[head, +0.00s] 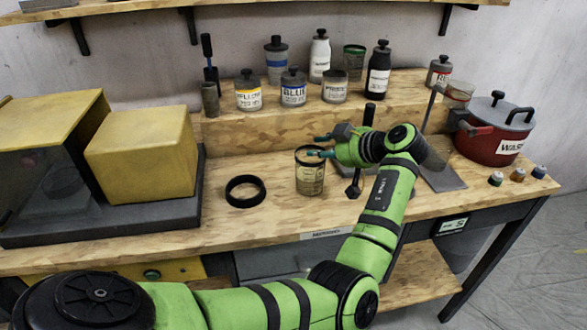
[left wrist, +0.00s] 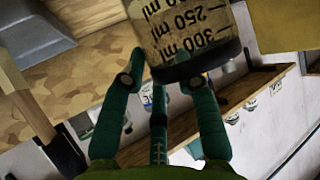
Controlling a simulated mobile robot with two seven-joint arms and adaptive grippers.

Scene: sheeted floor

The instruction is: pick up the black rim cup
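The black rim cup (head: 310,175) is a clear, brownish beaker with a black rim, upright on the bench. In the left wrist view its side with ml markings (left wrist: 190,32) and its dark rim show close up at the top. My left gripper (head: 321,146) is at the cup's upper right, level with the rim. Its teal fingers are open and apart, one overlapping the rim in the head view and one behind it. The left wrist view shows the fingers (left wrist: 166,75) spread below the cup's rim; I cannot tell whether they touch it. My right gripper is not in view.
A black ring (head: 245,191) lies left of the cup. A dark stand (head: 354,188) is close on its right. Labelled bottles (head: 293,90) line the raised shelf behind. A red pot (head: 487,142) stands right, a yellow box (head: 145,155) left. Bare bench lies in front of the cup.

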